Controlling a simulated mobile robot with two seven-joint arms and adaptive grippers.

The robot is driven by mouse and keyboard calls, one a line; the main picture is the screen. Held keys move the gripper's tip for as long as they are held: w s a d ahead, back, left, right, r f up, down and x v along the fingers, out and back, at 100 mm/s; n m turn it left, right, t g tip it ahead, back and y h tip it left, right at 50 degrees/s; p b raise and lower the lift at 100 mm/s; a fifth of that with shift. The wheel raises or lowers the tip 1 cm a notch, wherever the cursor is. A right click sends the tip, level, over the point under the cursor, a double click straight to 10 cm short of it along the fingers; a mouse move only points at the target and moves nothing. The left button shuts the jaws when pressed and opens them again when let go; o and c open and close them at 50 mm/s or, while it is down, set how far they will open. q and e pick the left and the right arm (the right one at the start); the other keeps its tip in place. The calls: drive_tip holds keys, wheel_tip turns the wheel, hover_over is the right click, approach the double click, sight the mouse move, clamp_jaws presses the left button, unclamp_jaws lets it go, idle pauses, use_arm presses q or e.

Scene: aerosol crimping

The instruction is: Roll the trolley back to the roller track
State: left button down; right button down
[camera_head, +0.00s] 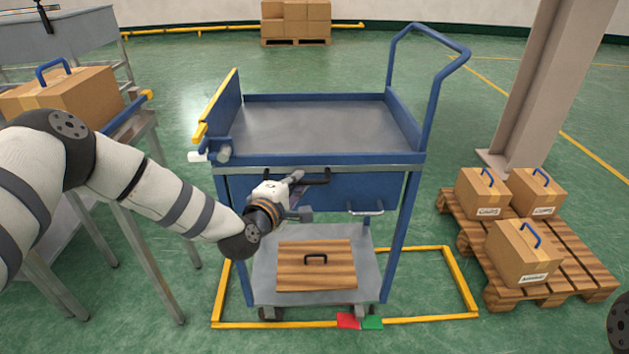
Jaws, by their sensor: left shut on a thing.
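The blue trolley (305,157) stands in front of me, with an empty grey top tray, a lower shelf and a tall blue push handle (430,45) at its right. My left gripper (299,195) is at the trolley's near side, just under the top tray. It is shut on the dark bar handle (316,178) there; the fingers partly hide the grip. The roller track (135,115) is at the left, with a cardboard box with a blue handle (68,95) on it. The trolley stands apart from the track. My right gripper is out of view.
A yellow floor frame (460,285) surrounds the trolley's base, with red (348,321) and green (372,322) pads at its front. A pallet (585,262) with labelled boxes and a pillar (540,90) stand at the right.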

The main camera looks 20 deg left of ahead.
use_arm(q)
drive_tip(key=s+a, duration=0.1)
drive_tip(key=a, duration=0.3)
drive_tip(key=s+a, duration=0.2)
drive_tip(key=a, duration=0.2)
drive_tip(key=s+a, duration=0.1)
drive_tip(key=a, duration=0.3)
drive_tip(key=shift+s+a, duration=0.25)
drive_tip(key=c, duration=1.7)
unclamp_jaws()
drive_tip(key=shift+s+a, duration=0.1)
drive_tip(key=shift+a, duration=0.05)
drive_tip(key=shift+o, duration=0.2)
drive_tip(key=shift+s, duration=0.15)
drive_tip(key=s+r, duration=0.2)
drive_tip(key=s, duration=0.9)
drive_tip(key=shift+s+a+r, duration=0.15)
drive_tip(key=shift+s+a, duration=0.05)
